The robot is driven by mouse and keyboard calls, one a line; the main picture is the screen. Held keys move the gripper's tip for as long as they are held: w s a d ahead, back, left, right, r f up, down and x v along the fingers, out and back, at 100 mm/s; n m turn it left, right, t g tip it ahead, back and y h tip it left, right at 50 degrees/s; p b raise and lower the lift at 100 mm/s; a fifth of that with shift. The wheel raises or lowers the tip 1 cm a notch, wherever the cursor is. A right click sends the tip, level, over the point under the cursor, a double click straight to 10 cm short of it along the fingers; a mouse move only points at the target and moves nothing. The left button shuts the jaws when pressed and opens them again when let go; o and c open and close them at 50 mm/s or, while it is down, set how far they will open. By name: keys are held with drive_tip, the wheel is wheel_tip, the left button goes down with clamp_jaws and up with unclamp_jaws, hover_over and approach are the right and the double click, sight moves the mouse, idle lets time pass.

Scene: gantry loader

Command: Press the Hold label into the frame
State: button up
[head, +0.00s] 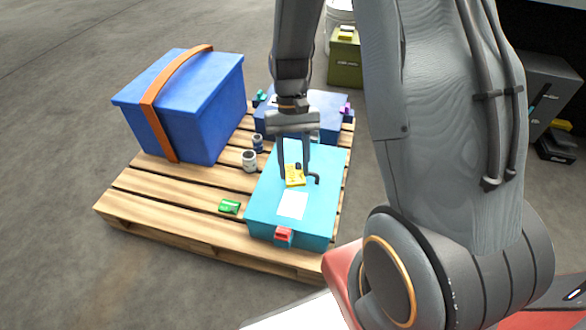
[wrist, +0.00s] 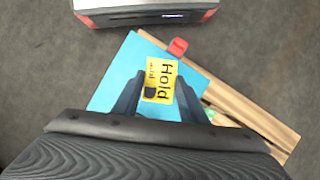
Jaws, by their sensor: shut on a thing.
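The yellow Hold label (head: 292,182) has black lettering and a small dark grip on it. My gripper (head: 297,177) is shut on it, over the lid of the turquoise box (head: 262,200). In the wrist view the Hold label (wrist: 166,68) sits between the two fingers, its big word running sideways. A white rectangle (head: 292,205) lies on the lid just in front of the label; I cannot tell whether it is the frame. It is not visible in the wrist view. I cannot tell whether the label touches the lid.
The turquoise box has a red latch (head: 283,235) and stands on a wooden pallet (head: 170,205). A large blue box with an orange strap (head: 190,110) stands left. A darker blue case (head: 325,115) is behind. Small cans (head: 249,161) and a green packet (head: 229,206) lie left of the box.

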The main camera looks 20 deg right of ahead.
sight(293, 168)
drive_tip(key=f+m+p, duration=0.1)
drive_tip(key=f, duration=0.1)
drive_tip(key=f+m+y+p, duration=0.1)
drive_tip(key=m+p, duration=0.1)
drive_tip(key=shift+w+a+f+m, duration=0.1)
drive_tip(key=shift+w+f+m, duration=0.1)
drive_tip(key=shift+f+m, duration=0.15)
drive_tip(key=shift+m, duration=0.55)
wheel_tip(293, 168, down, 7)
drive_tip(key=b, duration=0.4)
drive_tip(key=shift+w+f, duration=0.1)
drive_tip(key=shift+f, duration=0.1)
drive_tip(key=shift+f+y, duration=0.3)
drive_tip(key=shift+f, duration=0.45)
drive_tip(key=shift+p, duration=0.8)
idle(0.7)
drive_tip(key=shift+f, duration=0.15)
idle(0.5)
drive_tip(key=shift+f, duration=0.25)
drive_tip(key=shift+t, duration=0.3)
